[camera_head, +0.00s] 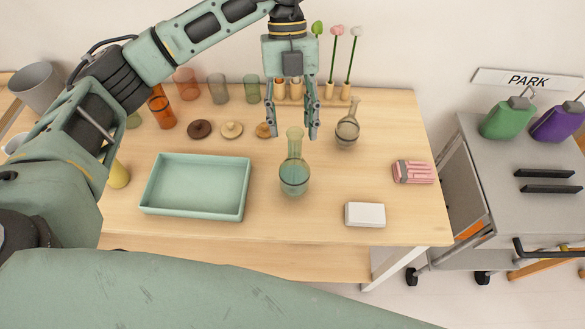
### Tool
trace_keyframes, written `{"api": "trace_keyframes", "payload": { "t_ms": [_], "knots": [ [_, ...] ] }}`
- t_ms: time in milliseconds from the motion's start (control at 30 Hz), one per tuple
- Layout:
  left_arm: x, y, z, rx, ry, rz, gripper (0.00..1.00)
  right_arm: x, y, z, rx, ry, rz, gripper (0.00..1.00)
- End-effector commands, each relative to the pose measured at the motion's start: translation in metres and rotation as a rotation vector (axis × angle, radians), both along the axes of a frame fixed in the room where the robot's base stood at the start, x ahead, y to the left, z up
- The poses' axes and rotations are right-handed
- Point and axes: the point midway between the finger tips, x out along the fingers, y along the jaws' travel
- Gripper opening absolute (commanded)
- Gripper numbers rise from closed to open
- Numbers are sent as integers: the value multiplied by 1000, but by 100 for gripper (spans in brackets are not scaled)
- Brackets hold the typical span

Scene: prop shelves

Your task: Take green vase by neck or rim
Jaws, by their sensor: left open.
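The green vase (294,178) is a clear glass bottle with a round body and a long narrow neck. It stands upright on the wooden table, right of the tray. My left gripper (292,134) reaches down from above and is open. In the head view its two fingers lie on either side of the vase's rim, with the rim between the fingertips. I see no finger touching the glass, and how far apart they are in depth is hard to tell. My right gripper is not in view.
A green tray (196,212) stands left of the vase, and a smoky glass vase (347,131) stands to its right. A white box (364,215) and a pink pack (413,172) lie further right. Stemmed flowers, glass cups and lids stand behind. The table front is clear.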

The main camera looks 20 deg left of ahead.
Motion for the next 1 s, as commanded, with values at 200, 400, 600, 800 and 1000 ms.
{"api": "trace_keyframes", "payload": {
  "t_ms": [200,400,600,800,1000],
  "knots": [
    [-7,-2,-27,0,4,-1,45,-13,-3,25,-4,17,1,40],
    [-13,-6,-47,0,0,-1,45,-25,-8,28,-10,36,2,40],
    [-13,-6,-49,-1,-2,-1,45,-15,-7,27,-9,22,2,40],
    [-13,-6,-49,-2,-1,-1,29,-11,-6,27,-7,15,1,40],
    [-13,-6,-49,-1,-1,-1,12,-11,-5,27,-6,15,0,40]
  ]
}}
